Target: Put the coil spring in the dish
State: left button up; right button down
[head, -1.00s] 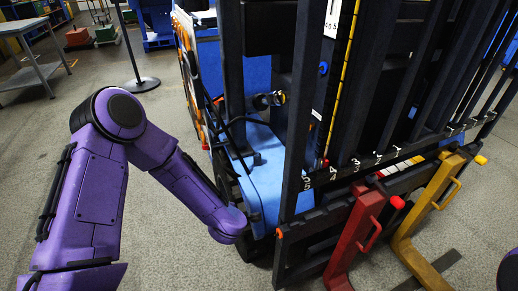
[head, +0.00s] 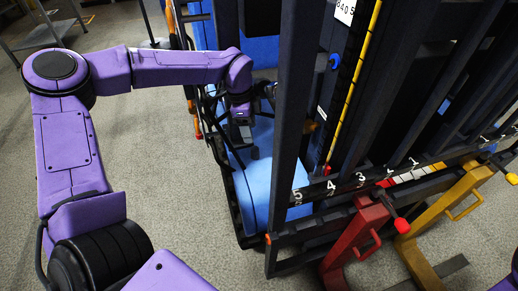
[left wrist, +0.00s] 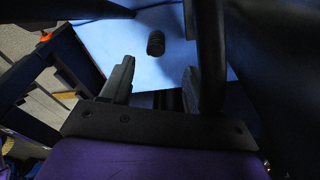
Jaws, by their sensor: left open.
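A small dark ribbed cylinder, which looks like the coil spring (left wrist: 155,43), rests on a blue surface (left wrist: 118,38) in the left wrist view. My left gripper (left wrist: 158,72) is open and empty, with the cylinder beyond the fingertips and roughly in line with the gap between them. In the head view my left gripper (head: 242,142) points down over the blue body of the lift truck, behind its dark mast; I cannot make out the spring there. I cannot make out a dish in either view. My right gripper is out of view.
Dark mast uprights (head: 294,110) stand close to the right of my left gripper. A dark bar (left wrist: 211,55) crosses close beside the right finger. A red fork (head: 357,238) and a yellow fork (head: 440,215) stand at the front. The floor at left is open.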

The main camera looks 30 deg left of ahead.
aim_at(255, 148)
pick_arm(q)
jog(key=f, duration=0.2)
jog(key=d+f, duration=0.1)
jog(key=f, duration=0.5)
jog(key=shift+w+d+f, duration=0.15)
jog(key=shift+d+f, duration=0.1)
jog(key=shift+d, duration=0.15)
grip_shut()
